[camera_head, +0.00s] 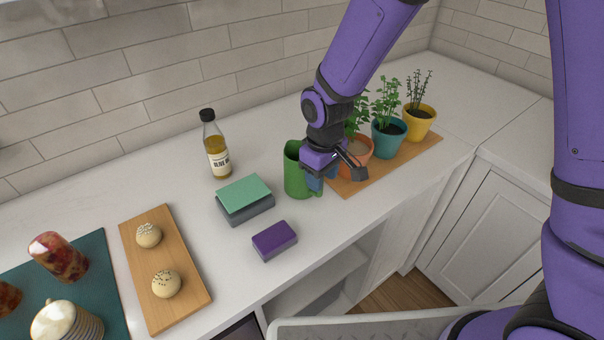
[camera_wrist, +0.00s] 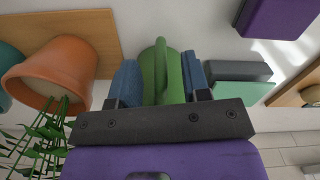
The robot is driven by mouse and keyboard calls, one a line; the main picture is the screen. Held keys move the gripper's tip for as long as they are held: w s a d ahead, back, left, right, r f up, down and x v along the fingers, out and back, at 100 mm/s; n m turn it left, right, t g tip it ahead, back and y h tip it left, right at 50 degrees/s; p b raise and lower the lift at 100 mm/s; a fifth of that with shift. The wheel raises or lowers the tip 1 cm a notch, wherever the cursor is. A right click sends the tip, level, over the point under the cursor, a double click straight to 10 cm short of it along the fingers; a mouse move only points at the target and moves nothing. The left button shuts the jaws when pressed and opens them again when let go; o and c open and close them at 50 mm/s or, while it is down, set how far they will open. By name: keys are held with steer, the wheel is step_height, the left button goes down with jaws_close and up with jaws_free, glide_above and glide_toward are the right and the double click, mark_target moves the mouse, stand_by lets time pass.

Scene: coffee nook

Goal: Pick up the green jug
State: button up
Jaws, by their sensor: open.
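The green jug (camera_head: 294,172) stands upright on the white counter, left of the potted plants. In the wrist view, the green jug (camera_wrist: 160,70) shows its handle toward the camera and lies between the two blue finger pads. My gripper (camera_head: 322,178) is at the jug's right side, by the handle. In the wrist view, my gripper (camera_wrist: 160,82) is open, with one finger on each side of the jug's handle. A gap shows between the right pad and the handle. Part of the jug is hidden behind my gripper in the head view.
Potted herbs in terracotta (camera_head: 358,156), teal (camera_head: 388,140) and yellow (camera_head: 418,123) pots stand close on the right. A green-topped sponge block (camera_head: 244,196), a purple block (camera_head: 274,240) and an oil bottle (camera_head: 215,150) are left. A wooden board (camera_head: 186,305) holds two buns.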

steer(key=shift+f, duration=1.4)
jaws_close()
